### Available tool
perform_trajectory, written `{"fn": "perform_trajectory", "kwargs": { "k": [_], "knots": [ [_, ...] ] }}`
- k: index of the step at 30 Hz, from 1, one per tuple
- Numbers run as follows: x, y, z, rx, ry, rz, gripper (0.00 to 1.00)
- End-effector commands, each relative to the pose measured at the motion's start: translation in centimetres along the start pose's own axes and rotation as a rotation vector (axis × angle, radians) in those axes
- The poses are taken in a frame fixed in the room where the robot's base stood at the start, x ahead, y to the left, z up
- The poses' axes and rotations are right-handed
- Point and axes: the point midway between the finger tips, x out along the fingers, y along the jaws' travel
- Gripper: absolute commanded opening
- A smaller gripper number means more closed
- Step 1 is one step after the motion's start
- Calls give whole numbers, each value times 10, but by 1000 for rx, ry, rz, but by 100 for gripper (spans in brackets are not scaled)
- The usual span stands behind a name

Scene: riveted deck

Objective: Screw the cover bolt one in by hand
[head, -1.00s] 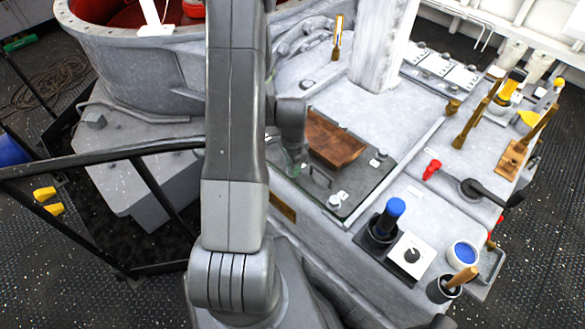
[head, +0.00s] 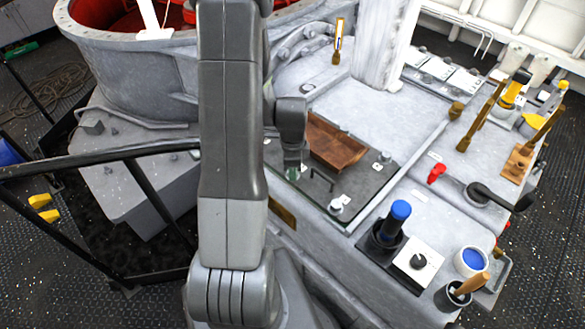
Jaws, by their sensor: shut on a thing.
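My gripper (head: 292,172) points down at the left corner of a dark cover plate (head: 358,186) on the grey deck housing. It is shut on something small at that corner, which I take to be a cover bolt. The fingertips and the held bolt are too small and too hidden to make out. Another bolt with a pale round head (head: 336,206) stands at the plate's front corner, beside a white label. A further bolt (head: 384,157) stands at the right corner. My arm hides the area left of the gripper.
A blue-topped tool (head: 390,225) stands farther right. A black railing (head: 100,160) runs at left.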

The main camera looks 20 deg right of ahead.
Motion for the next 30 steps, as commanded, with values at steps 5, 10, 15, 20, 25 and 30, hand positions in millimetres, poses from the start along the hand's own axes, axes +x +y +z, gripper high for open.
{"fn": "perform_trajectory", "kwargs": {
  "k": [5,10,15,20,25,30],
  "knots": [
    [-2,-2,0,0,0,-5,6],
    [-2,-2,0,0,0,-4,48],
    [-1,-1,0,-1,0,-3,50],
    [-2,-1,0,-1,0,-3,50],
    [-15,-2,0,-1,0,-5,50],
    [-43,-2,0,-1,0,-8,50]
  ]
}}
